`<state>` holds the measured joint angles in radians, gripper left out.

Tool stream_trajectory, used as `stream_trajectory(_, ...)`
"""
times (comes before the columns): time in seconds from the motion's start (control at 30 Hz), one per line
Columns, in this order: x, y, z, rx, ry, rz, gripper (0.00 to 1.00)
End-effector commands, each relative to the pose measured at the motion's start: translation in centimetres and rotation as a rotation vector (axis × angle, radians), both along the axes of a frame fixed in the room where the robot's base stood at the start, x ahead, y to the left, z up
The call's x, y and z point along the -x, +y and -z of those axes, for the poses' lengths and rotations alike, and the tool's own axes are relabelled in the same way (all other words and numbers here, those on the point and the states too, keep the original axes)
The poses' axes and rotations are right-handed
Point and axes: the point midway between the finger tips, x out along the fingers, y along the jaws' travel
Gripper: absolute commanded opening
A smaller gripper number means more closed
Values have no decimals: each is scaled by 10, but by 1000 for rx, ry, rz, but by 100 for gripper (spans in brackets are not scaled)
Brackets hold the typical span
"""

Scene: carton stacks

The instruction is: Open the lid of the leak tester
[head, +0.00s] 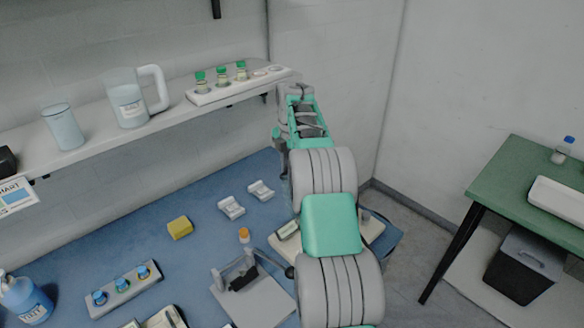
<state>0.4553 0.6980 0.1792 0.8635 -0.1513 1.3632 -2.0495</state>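No thing in the head view is clearly marked as the leak tester. A pale device with a small display (287,230) sits on the blue bench, and my arm hides most of it. It may be the leak tester, but its lid cannot be made out. My gripper (294,92) is at the far end of my arm, up near the right end of the wall shelf. It is well above the bench and apart from the pale device. Its fingers are too small and hidden to show whether they are open.
The blue bench (205,215) holds a yellow sponge (180,228), two white pieces, a grey stand (252,303) and a vial rack (124,290). The shelf (95,143) carries jugs and green-capped bottles. A green table (510,175) stands right, with floor between.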

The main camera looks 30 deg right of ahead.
Motion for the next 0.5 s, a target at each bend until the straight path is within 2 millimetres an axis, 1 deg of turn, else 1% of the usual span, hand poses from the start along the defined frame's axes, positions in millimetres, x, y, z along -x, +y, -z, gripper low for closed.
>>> stream_trajectory(0.03, -7, 5, 3, 4, -18, -16, 0)
stream_trajectory(0.17, -7, 5, 3, 4, -17, -17, 0)
stream_trajectory(0.2, -8, 5, 3, 4, -18, -17, 22)
stream_trajectory(0.5, -6, 2, 2, 5, -18, -12, 23)
